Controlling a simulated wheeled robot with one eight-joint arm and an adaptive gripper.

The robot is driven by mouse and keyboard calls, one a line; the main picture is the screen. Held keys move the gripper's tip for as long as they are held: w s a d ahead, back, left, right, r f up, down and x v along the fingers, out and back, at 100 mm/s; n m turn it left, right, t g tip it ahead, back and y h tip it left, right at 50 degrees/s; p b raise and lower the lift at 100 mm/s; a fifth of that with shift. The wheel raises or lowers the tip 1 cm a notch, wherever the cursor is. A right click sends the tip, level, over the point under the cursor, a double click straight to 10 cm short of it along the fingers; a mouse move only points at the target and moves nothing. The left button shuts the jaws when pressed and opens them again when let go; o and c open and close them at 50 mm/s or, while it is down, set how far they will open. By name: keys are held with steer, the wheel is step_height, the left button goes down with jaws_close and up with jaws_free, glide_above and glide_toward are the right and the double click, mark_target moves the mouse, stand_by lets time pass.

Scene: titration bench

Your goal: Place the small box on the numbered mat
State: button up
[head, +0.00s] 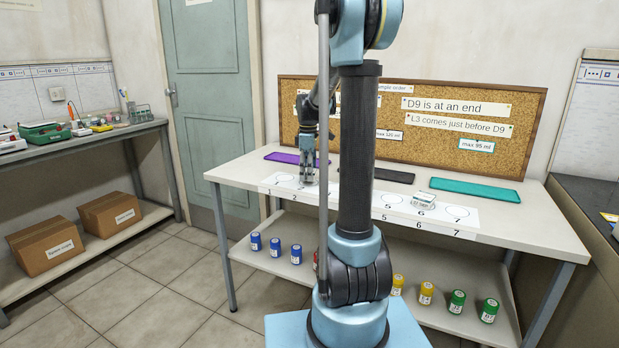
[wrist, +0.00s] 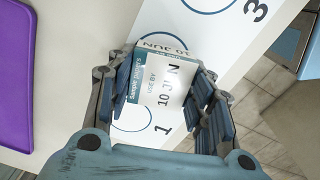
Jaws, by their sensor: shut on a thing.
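My gripper (head: 308,177) is over the left part of the white numbered mat (head: 459,222), near numbers 1 and 2. In the wrist view my gripper (wrist: 163,85) is shut on a small white box (wrist: 168,78) with blue edging, labelled "USE BY 10 JUN". The box covers part of a circle by the number 1. The mat (wrist: 212,50) shows under and beyond it, with a circle and the number 3. I cannot tell whether the box touches the mat. In the head view the held box is hard to make out between the fingers.
A white-and-teal item (head: 423,200) lies on the mat near number 6. Purple (head: 283,157), dark (head: 394,175) and teal (head: 475,188) trays lie behind the mat. A corkboard (head: 525,125) with notes stands at the back. Several coloured jars stand on the lower shelf (head: 385,305).

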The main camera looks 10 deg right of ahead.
steer(key=shift+f, duration=0.85)
steer(key=o, duration=1.1)
steer(key=shift+c, duration=0.2)
